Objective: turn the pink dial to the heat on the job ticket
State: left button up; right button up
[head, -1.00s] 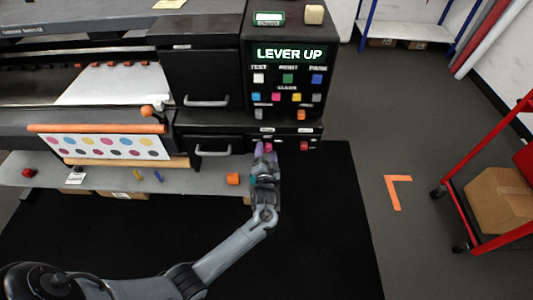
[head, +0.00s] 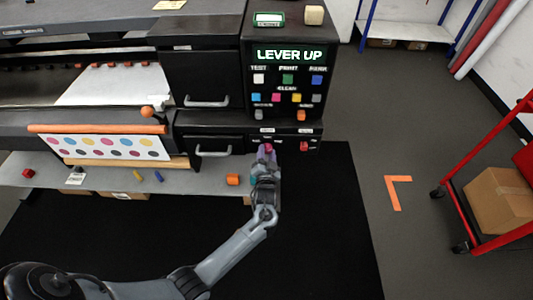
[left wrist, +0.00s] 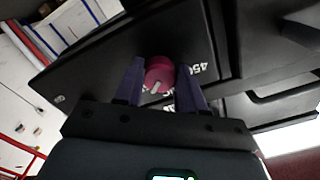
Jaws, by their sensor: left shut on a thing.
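The pink dial (head: 267,147) is on the black front panel below the button box. In the left wrist view the dial (left wrist: 159,72) is round, with a short white mark near its lower left edge. A white number, perhaps 450, shows to its right. My left gripper (head: 265,155) is shut on the dial, with one purple finger on each side of it. In the head view the fingers partly cover the dial and its markings. I cannot read a heat on any ticket. My right gripper is not in view.
A red knob (head: 304,146) sits to the dial's right. Above is the button box with a lit LEVER UP display (head: 290,55). A drawer handle (head: 213,152) is to the left. A grey shelf (head: 205,180) holds small parts. A red cart (head: 480,190) stands at right, with open floor between.

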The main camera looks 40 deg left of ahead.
pick_arm(q)
jog(key=n, duration=0.4)
jog(key=shift+d+n, duration=0.1)
jog(key=shift+n, duration=0.2)
jog(key=n, duration=0.5)
jog(key=shift+w, duration=0.1)
dwell(0.4)
jog(key=o, duration=1.1)
jog(key=shift+c, duration=0.2)
